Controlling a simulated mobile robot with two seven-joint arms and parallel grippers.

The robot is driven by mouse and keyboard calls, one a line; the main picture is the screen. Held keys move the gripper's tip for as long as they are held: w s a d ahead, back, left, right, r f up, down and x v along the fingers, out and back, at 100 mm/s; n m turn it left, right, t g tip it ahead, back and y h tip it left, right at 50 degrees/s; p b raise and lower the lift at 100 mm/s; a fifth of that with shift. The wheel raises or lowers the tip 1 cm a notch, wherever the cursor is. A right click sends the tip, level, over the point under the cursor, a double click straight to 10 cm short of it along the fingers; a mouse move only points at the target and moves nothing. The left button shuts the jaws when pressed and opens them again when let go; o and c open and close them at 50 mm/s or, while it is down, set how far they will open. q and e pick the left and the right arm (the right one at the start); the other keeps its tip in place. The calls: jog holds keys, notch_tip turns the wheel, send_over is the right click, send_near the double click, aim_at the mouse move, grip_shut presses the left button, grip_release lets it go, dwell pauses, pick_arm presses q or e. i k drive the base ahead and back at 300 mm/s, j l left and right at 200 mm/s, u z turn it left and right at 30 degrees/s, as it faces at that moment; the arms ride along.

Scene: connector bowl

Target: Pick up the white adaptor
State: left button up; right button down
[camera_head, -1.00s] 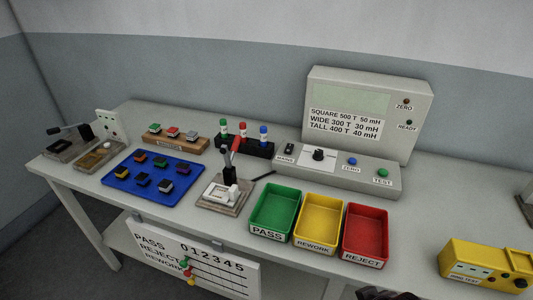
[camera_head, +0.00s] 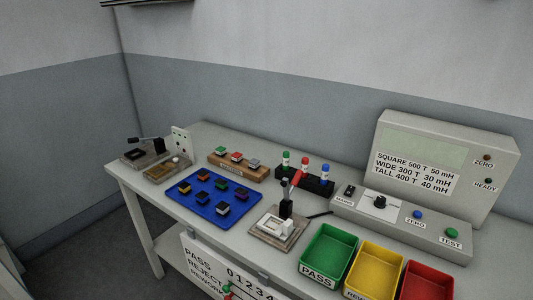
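No part is plainly marked as the white adaptor. A white square piece (camera_head: 270,222) sits on the wooden-based test fixture (camera_head: 262,238), with a small white block (camera_head: 287,227) at its right side. The fixture has a black post and a red-tipped lever (camera_head: 297,180). A small pale piece (camera_head: 176,159) also shows at the left end of the table, by a tan tray (camera_head: 160,172). Neither of my grippers is in this view.
A blue tray (camera_head: 186,205) holds several coloured blocks. A wooden rack (camera_head: 237,172) and a black marker holder (camera_head: 318,187) stand behind. Green (camera_head: 315,257), yellow (camera_head: 361,293) and red (camera_head: 408,292) bins stand right, before the grey meter (camera_head: 476,148).

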aim_at(281, 229)
jog(key=k+j, duration=0.1)
jog(key=k, duration=0.35)
jog(key=i+j, duration=0.15)
jog(key=j, duration=0.2)
jog(key=i+j, duration=0.15)
jog(key=j, duration=0.15)
jog(key=i+j+z, duration=0.1)
jog(key=j, duration=0.25)
jog(key=i+j, duration=0.15)
jog(key=j, duration=0.2)
jog(key=i+j+z, duration=0.1)
jog(key=j, duration=0.25)
